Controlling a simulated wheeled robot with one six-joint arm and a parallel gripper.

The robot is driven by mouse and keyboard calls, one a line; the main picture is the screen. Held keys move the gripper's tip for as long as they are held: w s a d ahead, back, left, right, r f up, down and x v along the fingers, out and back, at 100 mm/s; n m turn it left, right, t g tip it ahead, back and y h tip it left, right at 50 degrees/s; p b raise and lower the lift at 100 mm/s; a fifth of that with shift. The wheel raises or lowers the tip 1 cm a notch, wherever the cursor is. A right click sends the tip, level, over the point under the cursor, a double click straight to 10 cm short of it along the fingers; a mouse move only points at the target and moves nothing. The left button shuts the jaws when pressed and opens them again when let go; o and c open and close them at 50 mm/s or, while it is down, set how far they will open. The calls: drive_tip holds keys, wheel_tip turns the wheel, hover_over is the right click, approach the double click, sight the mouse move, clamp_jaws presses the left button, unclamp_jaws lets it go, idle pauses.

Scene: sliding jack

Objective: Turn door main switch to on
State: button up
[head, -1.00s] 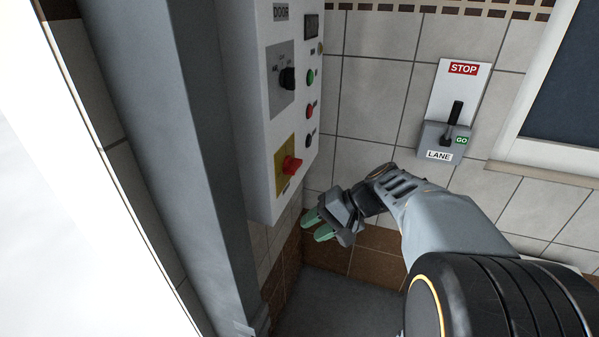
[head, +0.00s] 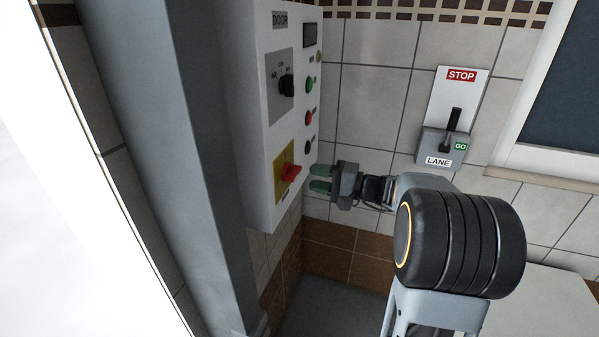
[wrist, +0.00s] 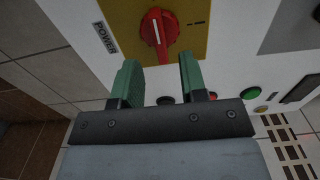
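The door control box (head: 262,200) is a white panel labelled DOOR on the wall at the left of the head view. Its main switch is a red rotary knob (head: 291,173) on a yellow plate (head: 280,187) low on the panel. In the wrist view the red knob (wrist: 159,27) sits beside a POWER label (wrist: 105,37), its white line along its grip. My gripper (head: 320,178) is just right of the knob at about its height. In the wrist view its green fingers (wrist: 160,78) are apart, with nothing between them, short of the knob.
Above the yellow plate is a black selector (head: 287,85). A green button (head: 309,85), a red button (head: 310,118) and a black button (head: 310,147) line the panel's right side. A grey column (head: 185,150) stands left. A STOP/GO lane lever (head: 452,125) is on the tiled wall.

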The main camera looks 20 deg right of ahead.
sight(298, 174)
drive_tip(key=shift+p+x, duration=0.35)
drive_tip(key=shift+x, duration=2.1)
drive_tip(key=shift+c, duration=0.4)
clamp_jaws()
